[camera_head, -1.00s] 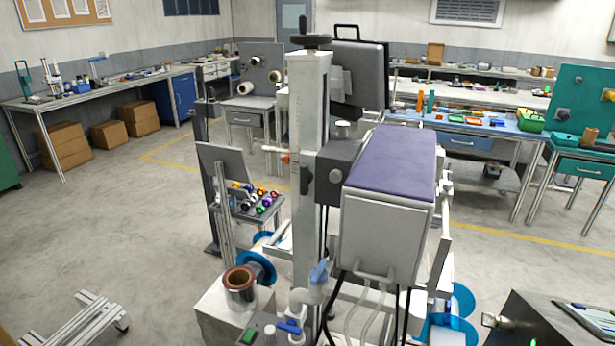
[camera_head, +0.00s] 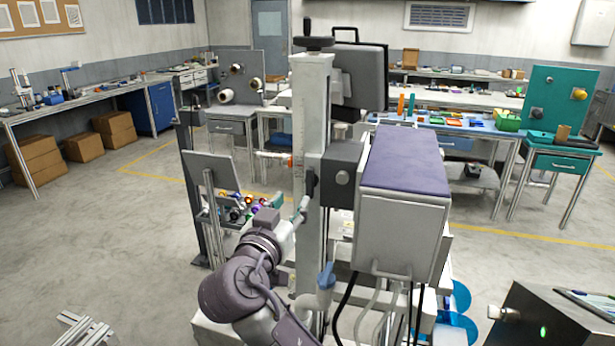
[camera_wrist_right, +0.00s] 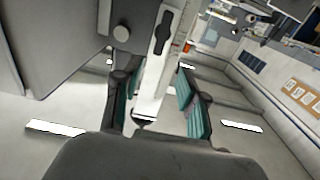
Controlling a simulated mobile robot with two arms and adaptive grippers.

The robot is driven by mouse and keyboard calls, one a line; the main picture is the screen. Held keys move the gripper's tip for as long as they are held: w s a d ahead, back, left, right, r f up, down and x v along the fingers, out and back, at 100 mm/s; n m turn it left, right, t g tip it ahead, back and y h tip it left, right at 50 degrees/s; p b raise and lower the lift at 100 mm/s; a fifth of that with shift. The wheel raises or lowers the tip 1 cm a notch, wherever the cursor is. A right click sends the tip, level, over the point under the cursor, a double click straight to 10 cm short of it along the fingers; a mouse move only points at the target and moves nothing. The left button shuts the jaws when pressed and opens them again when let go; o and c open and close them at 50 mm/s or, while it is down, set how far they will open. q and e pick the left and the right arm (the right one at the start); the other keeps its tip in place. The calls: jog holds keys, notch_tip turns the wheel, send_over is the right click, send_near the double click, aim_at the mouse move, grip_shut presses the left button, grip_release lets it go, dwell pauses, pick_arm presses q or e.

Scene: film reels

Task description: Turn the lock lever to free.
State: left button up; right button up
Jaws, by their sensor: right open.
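A black lever (camera_head: 310,183) sits on the side of the pale upright column (camera_head: 312,110), beside a dark grey block (camera_head: 342,165). It looks upright along the column; which lever position means free cannot be told. In the right wrist view the black lever (camera_wrist_right: 163,32) lies beyond the fingertips, on the column (camera_wrist_right: 154,75). My right gripper (camera_head: 300,208) is near the column, slightly below the lever. In the wrist view my right gripper (camera_wrist_right: 160,90) is open, its teal-padded fingers apart and the column showing between them. My left gripper is not in view.
A grey box with a purple top (camera_head: 402,165) stands right of the column. A tilted grey panel (camera_head: 210,172) and small coloured parts (camera_head: 250,202) are left of it. A blue-handled fitting (camera_head: 325,278) is below the gripper. Open floor lies at left.

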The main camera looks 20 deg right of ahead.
aim_at(309, 178)
jog(key=p+x, duration=0.3)
jog(key=x, duration=0.7)
jog(key=shift+d+r, duration=0.15)
jog(key=shift+p+x, duration=0.4)
jog(key=shift+x, duration=0.35)
jog(key=shift+c, duration=0.4)
jog(key=shift+f, duration=0.2)
grip_shut()
